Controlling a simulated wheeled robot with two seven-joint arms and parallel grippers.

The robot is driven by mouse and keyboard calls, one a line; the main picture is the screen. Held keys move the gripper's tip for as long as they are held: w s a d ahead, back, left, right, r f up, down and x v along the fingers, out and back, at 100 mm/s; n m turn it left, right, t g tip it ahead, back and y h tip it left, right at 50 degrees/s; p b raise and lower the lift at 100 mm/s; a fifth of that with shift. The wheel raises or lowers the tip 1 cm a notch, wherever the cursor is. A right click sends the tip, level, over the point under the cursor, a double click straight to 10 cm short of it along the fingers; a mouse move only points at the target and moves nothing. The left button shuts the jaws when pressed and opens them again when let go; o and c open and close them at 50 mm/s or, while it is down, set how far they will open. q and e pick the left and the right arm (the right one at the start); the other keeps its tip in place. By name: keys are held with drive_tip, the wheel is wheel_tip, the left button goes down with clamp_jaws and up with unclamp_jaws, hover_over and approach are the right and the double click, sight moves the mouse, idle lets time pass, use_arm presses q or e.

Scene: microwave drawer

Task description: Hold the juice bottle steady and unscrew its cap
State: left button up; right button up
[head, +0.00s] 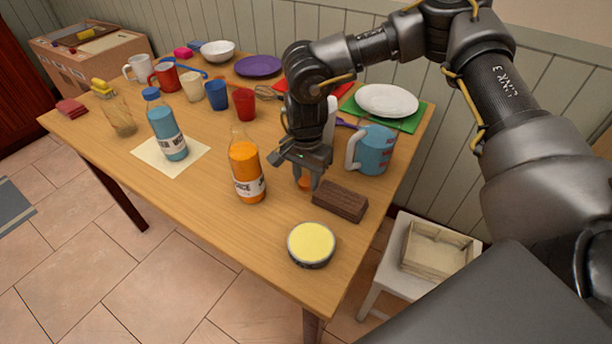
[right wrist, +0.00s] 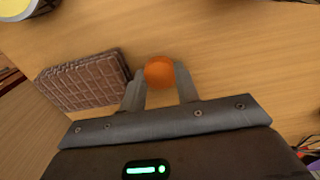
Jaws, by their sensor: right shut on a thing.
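The juice bottle (head: 246,172), clear with orange juice and a white label, stands upright on the wooden table. No cap shows on its neck. My right gripper (head: 306,181) is to the right of the bottle, low over the table and apart from it. It is shut on a small round orange cap (head: 305,183). In the right wrist view the orange cap (right wrist: 159,71) sits between the two fingertips. How high it is above the table is hard to tell. My left gripper is not in view, and nothing holds the bottle.
A brown block (head: 340,202) lies just right of my right gripper, and a yellow-topped tin (head: 311,244) stands near the front edge. A blue jug (head: 373,152) is behind. A blue bottle (head: 167,128) stands on a cream mat (head: 146,151). The table's front left is clear.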

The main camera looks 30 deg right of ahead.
sight(306, 181)
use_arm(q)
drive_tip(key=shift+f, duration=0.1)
use_arm(e)
drive_tip(key=shift+f, duration=0.2)
drive_tip(key=o, duration=0.8)
drive_tip(key=shift+r, duration=0.6)
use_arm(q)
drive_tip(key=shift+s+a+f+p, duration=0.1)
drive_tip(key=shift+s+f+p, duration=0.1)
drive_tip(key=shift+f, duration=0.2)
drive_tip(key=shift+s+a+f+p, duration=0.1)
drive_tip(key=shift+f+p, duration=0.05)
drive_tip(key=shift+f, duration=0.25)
use_arm(e)
wheel_tip(306, 181, up, 11)
drive_tip(key=shift+r, duration=0.15)
